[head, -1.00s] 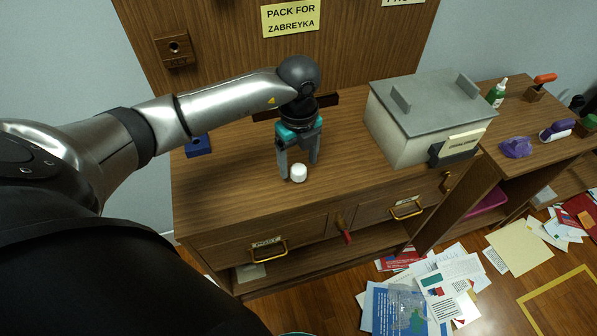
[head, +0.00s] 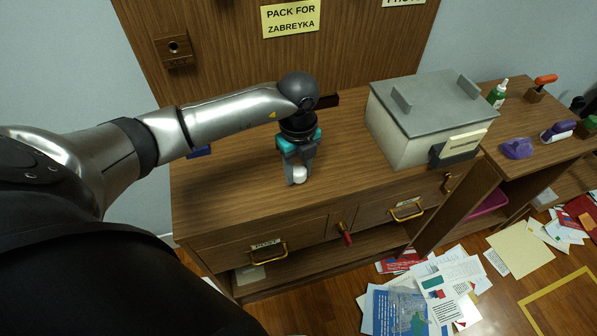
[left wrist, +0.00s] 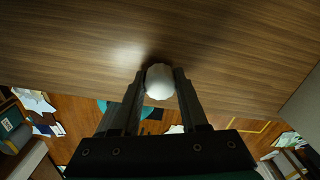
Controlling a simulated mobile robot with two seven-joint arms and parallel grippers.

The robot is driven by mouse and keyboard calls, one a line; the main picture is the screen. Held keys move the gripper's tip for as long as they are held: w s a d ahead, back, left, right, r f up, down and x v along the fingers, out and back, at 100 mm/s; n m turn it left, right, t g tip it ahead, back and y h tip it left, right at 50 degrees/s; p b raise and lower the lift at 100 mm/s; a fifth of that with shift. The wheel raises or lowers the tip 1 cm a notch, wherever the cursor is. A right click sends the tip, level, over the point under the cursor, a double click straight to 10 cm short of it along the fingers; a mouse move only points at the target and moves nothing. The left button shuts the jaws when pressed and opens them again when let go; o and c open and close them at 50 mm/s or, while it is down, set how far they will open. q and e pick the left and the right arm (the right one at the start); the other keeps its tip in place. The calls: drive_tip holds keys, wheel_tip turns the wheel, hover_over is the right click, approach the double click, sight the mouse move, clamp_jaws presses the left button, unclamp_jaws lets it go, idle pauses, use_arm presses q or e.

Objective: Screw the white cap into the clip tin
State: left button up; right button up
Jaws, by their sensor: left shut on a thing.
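The white cap (head: 299,174) is a small rounded white piece at the desk top's front part. My left gripper (head: 297,178) points down over the desk and is shut on it. In the left wrist view the cap (left wrist: 159,82) sits between the two dark fingertips (left wrist: 159,84), with bare wood beyond it. I cannot tell whether the cap still touches the desk. I cannot make out a clip tin for certain in either view. My right gripper is not in view.
A grey-lidded box (head: 425,115) stands on the desk (head: 230,215) to the right of my left gripper. A blue object (head: 199,152) lies behind my forearm. A purple object (head: 517,148) and a green bottle (head: 497,92) are farther right. Papers (head: 440,290) litter the floor.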

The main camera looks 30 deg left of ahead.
use_arm(q)
clamp_jaws()
drive_tip(key=shift+r, duration=0.15)
